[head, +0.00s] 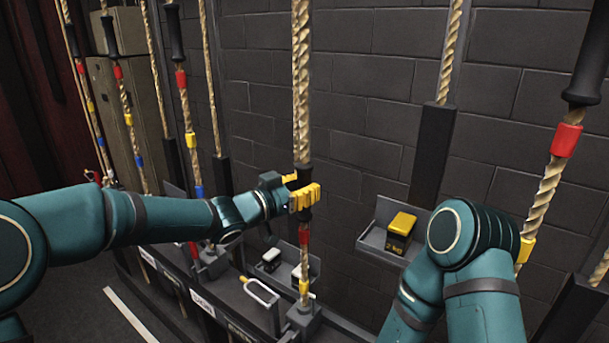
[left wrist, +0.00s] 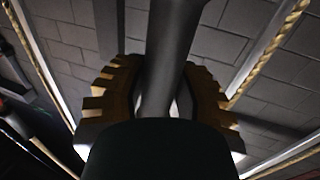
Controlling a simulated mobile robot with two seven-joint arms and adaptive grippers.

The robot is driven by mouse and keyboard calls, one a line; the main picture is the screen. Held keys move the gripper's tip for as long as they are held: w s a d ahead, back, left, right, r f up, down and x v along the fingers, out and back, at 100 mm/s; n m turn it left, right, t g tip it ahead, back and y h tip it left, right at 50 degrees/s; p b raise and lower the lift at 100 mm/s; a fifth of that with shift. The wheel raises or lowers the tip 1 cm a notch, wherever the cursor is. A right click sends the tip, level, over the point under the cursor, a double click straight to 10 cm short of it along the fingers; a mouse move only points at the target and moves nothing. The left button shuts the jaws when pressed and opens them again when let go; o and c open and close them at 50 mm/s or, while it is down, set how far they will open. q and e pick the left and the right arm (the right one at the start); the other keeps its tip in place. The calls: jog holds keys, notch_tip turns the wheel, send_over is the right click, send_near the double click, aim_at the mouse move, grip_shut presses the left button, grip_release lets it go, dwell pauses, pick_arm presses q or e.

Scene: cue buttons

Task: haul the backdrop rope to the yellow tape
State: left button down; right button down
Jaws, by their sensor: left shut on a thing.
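My left gripper (head: 304,191) is shut on the black grip of a tan twisted rope (head: 301,70). In the left wrist view its yellow toothed fingers (left wrist: 165,95) close from both sides around the dark grip (left wrist: 174,50). Below the gripper the rope carries red tape (head: 303,236) and, lower, yellow tape (head: 304,287) just above a grey base block (head: 304,322). The gripper is above both tapes. My right arm shows at the lower right, but its gripper is out of view. The name labels on the rail are too small to read surely.
Other ropes with black grips and coloured tape hang at left (head: 187,110) and right (head: 548,185). A yellow-topped box (head: 401,226) sits in a grey wall tray (head: 375,239). Dark brick wall behind.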

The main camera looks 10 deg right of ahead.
pick_arm(q)
jog(key=shift+f, duration=0.9)
jog(key=c, duration=0.7)
grip_release()
jog(key=shift+o, duration=0.2)
jog(key=v, duration=1.2)
